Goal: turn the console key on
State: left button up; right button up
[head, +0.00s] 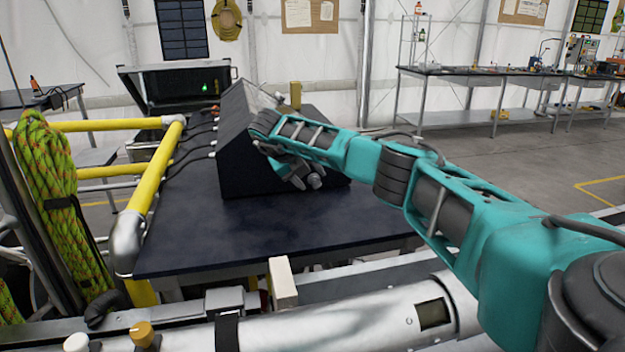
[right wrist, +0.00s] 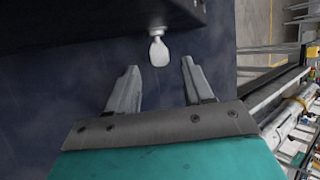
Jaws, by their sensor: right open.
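The dark console (head: 237,150) with a sloped top stands on a dark table (head: 190,215). The light-coloured key (right wrist: 158,50) sticks out from the console's edge in the right wrist view. In the head view a small pale knob (head: 314,181) shows on the console's front beside my gripper. My right gripper (right wrist: 157,75) is open. Its two fingers lie either side of the key's line, with the key between and slightly beyond the tips. It also shows in the head view (head: 303,180), at the console's front. My left gripper is out of view.
Yellow rails (head: 155,185) and a coiled green rope (head: 50,180) stand at the left. An open black case (head: 175,85) is behind the console. A long workbench (head: 480,72) runs along the back right. The table's front left is clear.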

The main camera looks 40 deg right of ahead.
aim_at(316, 184)
jog(key=shift+x, duration=1.35)
jog(key=shift+c, duration=0.3)
grip_shut()
